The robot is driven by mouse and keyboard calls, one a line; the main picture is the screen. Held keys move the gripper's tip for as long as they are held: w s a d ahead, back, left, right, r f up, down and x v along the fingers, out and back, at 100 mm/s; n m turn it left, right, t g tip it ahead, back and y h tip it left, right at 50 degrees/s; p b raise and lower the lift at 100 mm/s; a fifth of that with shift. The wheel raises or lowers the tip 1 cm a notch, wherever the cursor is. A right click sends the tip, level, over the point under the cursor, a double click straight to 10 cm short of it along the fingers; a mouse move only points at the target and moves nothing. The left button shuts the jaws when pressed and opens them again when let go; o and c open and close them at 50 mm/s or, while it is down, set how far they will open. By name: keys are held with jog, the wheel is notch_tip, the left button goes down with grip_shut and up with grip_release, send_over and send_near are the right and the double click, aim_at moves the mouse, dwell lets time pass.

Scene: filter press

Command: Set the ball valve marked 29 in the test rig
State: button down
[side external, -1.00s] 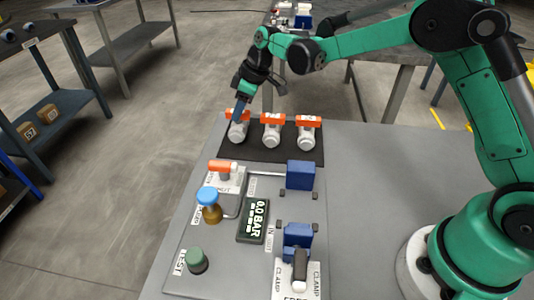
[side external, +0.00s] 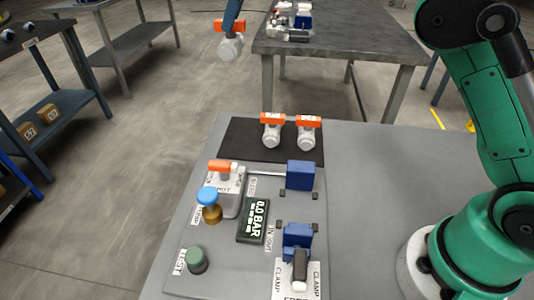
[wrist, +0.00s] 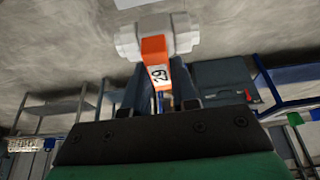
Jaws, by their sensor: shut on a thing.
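The ball valve marked 29 (wrist: 160,47) has a white body and an orange handle with the number on it. My gripper (wrist: 158,95) is shut on its orange handle in the wrist view. In the side external view the valve (side external: 231,47) hangs in the air at the top, with only a blue finger of my gripper (side external: 232,14) showing above it. The test rig (side external: 190,232) is a grey board with a blue clamp block (side external: 301,175), a second blue block (side external: 298,236) and a black-handled clamp (side external: 300,265). The space between the blue blocks is empty.
Two other orange-handled valves (side external: 272,135) (side external: 306,138) stand on the black mat (side external: 240,140), whose left part is bare. A blue-topped bleed valve (side external: 208,197), a gauge reading 0.0 BAR (side external: 253,220) and a green button (side external: 196,260) sit on the rig.

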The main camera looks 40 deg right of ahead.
jog(key=shift+s+a+r, duration=0.25)
jog(key=shift+s+r, duration=0.15)
jog(key=s+a, duration=0.4)
jog(key=s, duration=0.7)
jog(key=s+f, duration=0.9)
jog(key=s, duration=0.4)
jog(key=shift+s+f, duration=0.1)
jog(key=shift+f, duration=4.95)
jog(key=shift+f, duration=0.3)
jog(key=c, duration=0.6)
grip_release()
